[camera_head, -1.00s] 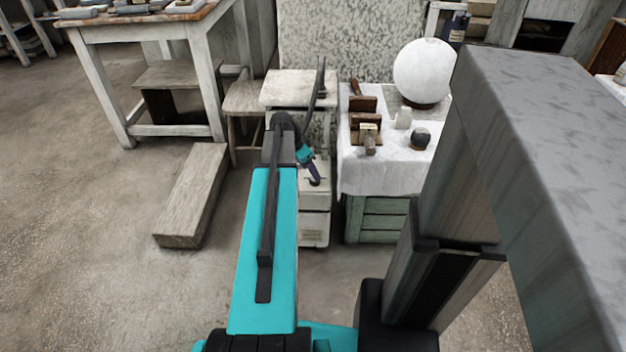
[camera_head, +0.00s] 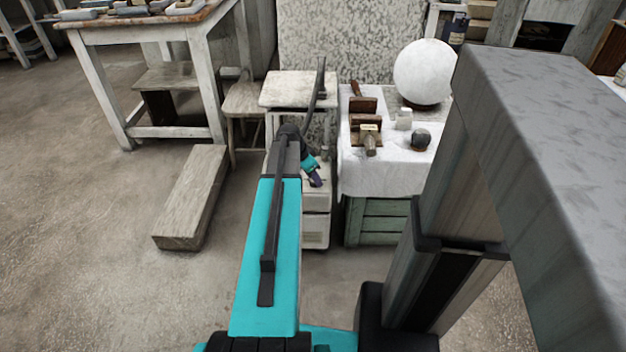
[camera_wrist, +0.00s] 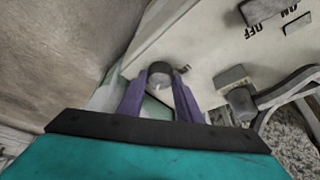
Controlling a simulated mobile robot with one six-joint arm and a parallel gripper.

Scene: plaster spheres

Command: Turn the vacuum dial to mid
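A small round grey dial (camera_wrist: 160,75) with a light mark on its face stands on the pale panel of the white machine (camera_wrist: 205,62). My gripper (camera_wrist: 160,84) has its two purple fingers spread, one on each side of the dial in the wrist view. The dial shows between the fingertips; I cannot tell whether either finger touches it. In the head view my gripper (camera_head: 314,179) is low at the front of the white machine (camera_head: 315,230), and the dial is hidden there.
The wrist view shows ON and OFF lettering by a dark switch (camera_wrist: 263,10) and a grey fitting with a hose (camera_wrist: 290,85). A cloth-covered stand (camera_head: 385,178) with a white sphere (camera_head: 424,72) is close on the right. A wooden beam (camera_head: 192,195) lies left on the floor.

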